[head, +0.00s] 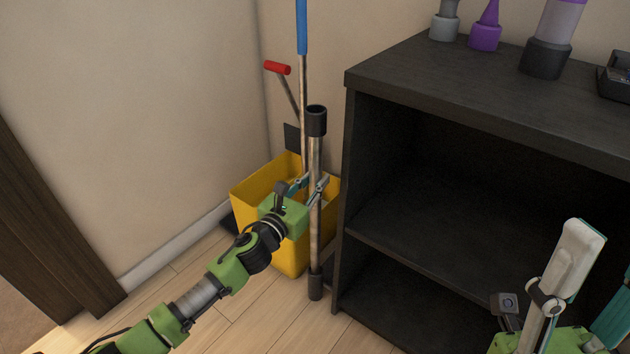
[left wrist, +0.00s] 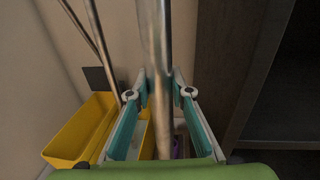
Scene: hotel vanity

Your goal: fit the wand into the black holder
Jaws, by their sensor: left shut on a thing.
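The wand, as I take it, is a metal tube (head: 315,235) with a black cup at its top and a black foot at its lower end. It stands nearly upright in front of the yellow bucket. My left gripper (head: 314,182) is shut on its middle. In the left wrist view the tube (left wrist: 154,40) runs between the fingertips (left wrist: 159,82). My right gripper (head: 592,285) is at the lower right, cut by the frame edge, away from the wand. I cannot tell which black part is the holder; a black cup (head: 545,58) stands on the cabinet top.
The yellow bucket (head: 250,195) holds a blue-handled pole (head: 301,28) and a red-handled tool (head: 278,68). The dark open cabinet (head: 400,75) is close to the wand's right. Grey and purple bottles (head: 486,38) stand on top. Wood floor (head: 225,325) is clear at left.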

